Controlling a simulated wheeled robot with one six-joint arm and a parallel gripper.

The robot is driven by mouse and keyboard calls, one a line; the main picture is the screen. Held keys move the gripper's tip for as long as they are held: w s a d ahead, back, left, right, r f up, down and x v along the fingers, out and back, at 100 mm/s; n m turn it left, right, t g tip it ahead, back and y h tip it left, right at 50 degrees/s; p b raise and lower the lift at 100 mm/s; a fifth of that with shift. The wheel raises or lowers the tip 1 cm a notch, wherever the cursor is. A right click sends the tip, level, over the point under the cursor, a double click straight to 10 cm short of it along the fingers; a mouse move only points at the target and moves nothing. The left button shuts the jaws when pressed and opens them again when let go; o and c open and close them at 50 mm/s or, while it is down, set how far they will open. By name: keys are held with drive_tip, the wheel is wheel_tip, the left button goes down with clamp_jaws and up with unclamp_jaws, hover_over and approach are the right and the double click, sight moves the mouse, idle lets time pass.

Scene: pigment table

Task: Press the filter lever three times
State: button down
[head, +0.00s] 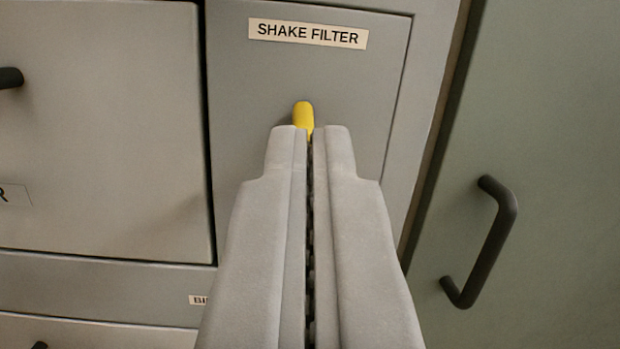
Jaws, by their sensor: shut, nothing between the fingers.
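The yellow filter lever (303,115) stands out from a grey panel (362,95), below a label reading "SHAKE FILTER" (308,33). Only the lever's upper part shows; my gripper hides the rest. My gripper (310,130) is shut and empty, with its fingertips at the lower part of the lever in the picture. I cannot tell whether the fingertips touch the lever or are still in front of it.
A grey drawer front (110,130) with a dark handle (10,78) is at the left. A green door (560,150) with a dark bar handle (480,240) is at the right. A partly hidden label (198,300) sits at the lower left.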

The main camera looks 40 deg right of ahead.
drive_tip(key=shift+w+d+f, duration=0.15)
drive_tip(key=shift+w+f, duration=0.05)
drive_tip(key=shift+f, duration=1)
drive_tip(key=shift+w+d+f, duration=0.1)
drive_tip(key=shift+w+f, duration=0.05)
drive_tip(key=shift+f, duration=1.35)
drive_tip(key=shift+r, duration=0.15)
